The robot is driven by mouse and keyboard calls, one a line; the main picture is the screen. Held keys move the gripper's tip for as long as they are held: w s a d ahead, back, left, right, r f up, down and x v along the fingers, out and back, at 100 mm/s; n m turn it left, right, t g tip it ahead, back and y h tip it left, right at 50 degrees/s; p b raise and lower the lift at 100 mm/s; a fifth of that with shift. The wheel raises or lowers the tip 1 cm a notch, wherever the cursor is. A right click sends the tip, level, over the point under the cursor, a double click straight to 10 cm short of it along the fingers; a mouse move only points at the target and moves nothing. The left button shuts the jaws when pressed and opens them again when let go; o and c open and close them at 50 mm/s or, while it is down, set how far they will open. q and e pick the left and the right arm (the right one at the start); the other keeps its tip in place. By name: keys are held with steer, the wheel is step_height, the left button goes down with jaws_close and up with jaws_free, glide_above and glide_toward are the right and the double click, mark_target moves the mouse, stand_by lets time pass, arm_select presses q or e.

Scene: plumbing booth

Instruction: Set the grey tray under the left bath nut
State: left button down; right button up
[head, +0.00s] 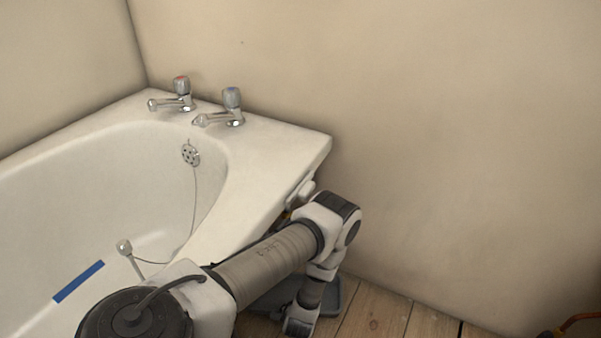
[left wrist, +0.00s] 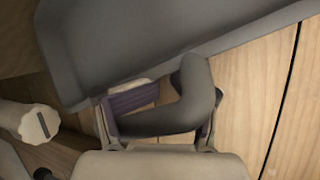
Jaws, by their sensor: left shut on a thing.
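The grey tray (left wrist: 130,45) fills the top of the left wrist view, with a dark loop handle (left wrist: 200,90) on its near side. My left gripper (left wrist: 160,112) is shut on this handle. In the head view, a grey edge of the tray (head: 332,296) shows low by the floor, beside my left wrist, at the bath's tap end. The left gripper's fingers are hidden there. The left bath nut cannot be made out in the head view; the bath rim and my arm cover the space underneath. My right gripper is in neither view.
The white bath (head: 265,155) has two taps, one red-marked (head: 180,86) and one blue-marked (head: 232,99). A pale ridged plastic fitting (left wrist: 38,122) is at the left wrist view's left. Wooden floor (head: 385,320) is bare right of the tray. An orange-red item (head: 580,320) lies bottom right.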

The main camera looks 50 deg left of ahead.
arm_select(q)
steer(key=shift+n+t+y, duration=0.4)
steer(key=shift+n+t, duration=0.1)
steer(key=w, duration=0.1)
steer(key=w+a, duration=0.1)
steer(key=w, duration=0.1)
steer(key=w+a, duration=0.1)
steer(key=shift+w+a+r, duration=0.1)
steer(key=shift+w+r, duration=0.1)
steer(key=shift+r, duration=0.2)
steer(key=shift+c, duration=2.3)
jaws_free()
steer(key=o, duration=0.3)
steer(key=shift+s+a+f, duration=0.1)
steer(key=shift+a, duration=0.1)
steer(key=shift+s+d+r, duration=0.15)
steer(key=shift+d+r, duration=0.05)
steer(key=shift+g, duration=0.4)
steer(key=s+d+r, duration=0.1)
steer(key=s+r, duration=0.1)
steer(key=r, duration=0.1)
steer(key=s+d+r, duration=0.2)
steer(key=r, duration=0.1)
steer(key=s+d+r, duration=0.2)
steer(key=r, duration=0.1)
steer(key=shift+s+d, duration=0.25)
steer(key=shift+s, duration=0.15)
